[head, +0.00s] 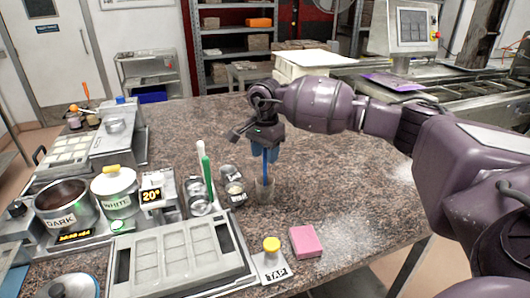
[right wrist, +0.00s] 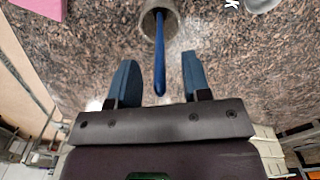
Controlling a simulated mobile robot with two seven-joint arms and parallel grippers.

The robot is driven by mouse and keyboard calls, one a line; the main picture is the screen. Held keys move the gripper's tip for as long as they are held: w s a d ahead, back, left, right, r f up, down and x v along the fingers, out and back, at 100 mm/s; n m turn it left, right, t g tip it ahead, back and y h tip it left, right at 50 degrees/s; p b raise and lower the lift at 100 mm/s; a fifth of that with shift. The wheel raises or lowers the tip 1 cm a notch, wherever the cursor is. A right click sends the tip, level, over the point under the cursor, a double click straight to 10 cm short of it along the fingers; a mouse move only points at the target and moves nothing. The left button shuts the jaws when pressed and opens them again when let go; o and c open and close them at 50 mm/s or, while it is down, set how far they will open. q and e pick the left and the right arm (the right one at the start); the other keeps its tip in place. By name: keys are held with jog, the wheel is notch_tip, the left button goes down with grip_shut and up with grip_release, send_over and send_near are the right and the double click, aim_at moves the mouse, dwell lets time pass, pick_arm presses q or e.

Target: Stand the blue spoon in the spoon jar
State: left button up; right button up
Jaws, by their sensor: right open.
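The blue spoon (head: 265,168) stands in a clear, greyish jar (head: 264,191) on the stone worktop. In the right wrist view the spoon's blue handle (right wrist: 160,58) rises out of the jar (right wrist: 171,24), its lower end hidden inside. My right gripper (head: 265,150) is open above the jar, pointing down. In the right wrist view its two blue fingers (right wrist: 160,82) stand apart on either side of the handle's end, with a gap on both sides. My left gripper is out of view.
Left of the jar are a lidded-looking small jar (head: 233,190) and a holder with white and green tools (head: 207,172). In front are a mould tray (head: 182,256), a yellow-topped stand (head: 271,260) and a pink block (head: 305,241). The worktop behind is clear.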

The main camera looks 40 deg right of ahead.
jog(key=shift+r, duration=0.1)
jog(key=shift+r, duration=0.35)
notch_tip(320, 180, up, 9)
jog(key=shift+r, duration=0.45)
dwell(0.5)
